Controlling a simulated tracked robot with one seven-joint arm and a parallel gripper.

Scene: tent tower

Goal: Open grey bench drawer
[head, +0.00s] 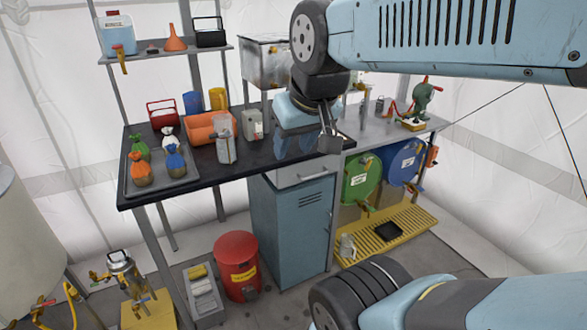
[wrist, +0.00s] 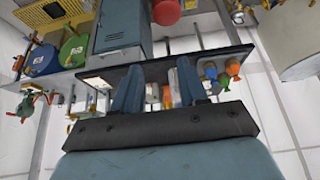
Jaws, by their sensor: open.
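The grey bench drawer (head: 303,172) sits under the black bench top (head: 235,165), above a blue-grey cabinet door (head: 300,230). Its front looks flush, so it appears shut, with a small dark handle on it. My gripper (head: 296,155) hangs fingers-down in front of the bench, over the drawer in the head view, and hides part of the bench top. In the wrist view, which is upside down, my gripper (wrist: 158,82) has its two blue fingers wide apart with nothing between them. The cabinet (wrist: 122,28) shows beyond the fingers there.
A tray (head: 130,185) with several tied bags, an orange bin (head: 208,128) and bottles stand on the bench. A red bin (head: 236,262) stands on the floor left of the cabinet. Green (head: 362,178) and blue (head: 402,160) drums lie to its right above a yellow grate (head: 390,235).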

